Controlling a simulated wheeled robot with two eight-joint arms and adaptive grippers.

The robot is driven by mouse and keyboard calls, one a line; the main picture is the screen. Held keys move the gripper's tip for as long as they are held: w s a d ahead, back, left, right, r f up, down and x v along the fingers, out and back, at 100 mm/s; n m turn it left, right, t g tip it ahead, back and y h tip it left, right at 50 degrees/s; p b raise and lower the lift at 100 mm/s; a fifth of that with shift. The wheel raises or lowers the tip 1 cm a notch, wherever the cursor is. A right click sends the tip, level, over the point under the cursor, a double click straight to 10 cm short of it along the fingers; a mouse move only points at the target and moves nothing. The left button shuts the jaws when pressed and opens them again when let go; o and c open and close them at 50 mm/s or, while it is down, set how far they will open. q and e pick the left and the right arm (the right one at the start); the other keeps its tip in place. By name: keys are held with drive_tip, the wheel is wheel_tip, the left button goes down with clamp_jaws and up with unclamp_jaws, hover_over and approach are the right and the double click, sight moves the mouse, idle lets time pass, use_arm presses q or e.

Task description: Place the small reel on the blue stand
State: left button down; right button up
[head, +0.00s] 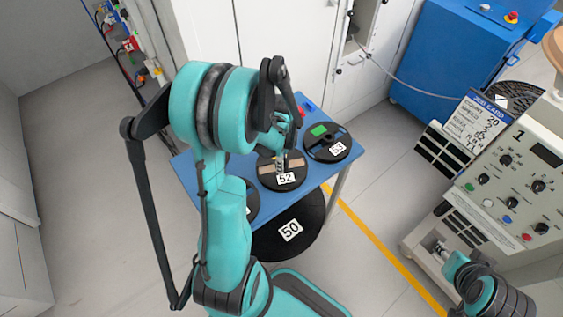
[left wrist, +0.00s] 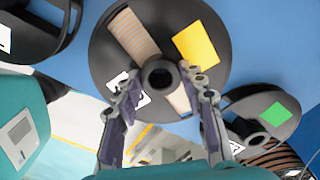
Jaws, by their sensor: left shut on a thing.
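A black reel labelled 52 (head: 268,181) with tan strips is under my left gripper (head: 281,150) in the head view. In the left wrist view this reel (left wrist: 108,62) shows a yellow patch, a white label and a round hub. My left gripper (left wrist: 163,84) has its two fingers on either side of the hub, shut on it. The blue stand (head: 316,174) is a table-like surface beneath the reel; whether the reel touches it I cannot tell. My right gripper (head: 441,249) is at the lower right, too small to read.
Reel 53 (head: 343,142), with a green patch, lies on the blue surface to the right. Another reel (head: 250,203) is mostly hidden by my left arm. Large reel 50 (head: 305,212) is lower down. A control machine (head: 520,180) with a job card (head: 475,125) stands at right.

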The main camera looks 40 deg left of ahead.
use_arm(q)
drive_tip(key=shift+r, duration=0.1)
drive_tip(key=shift+f, duration=0.25)
drive_tip(key=c, duration=0.9)
unclamp_jaws()
drive_tip(key=shift+r, duration=0.1)
drive_tip(key=shift+r, duration=0.1)
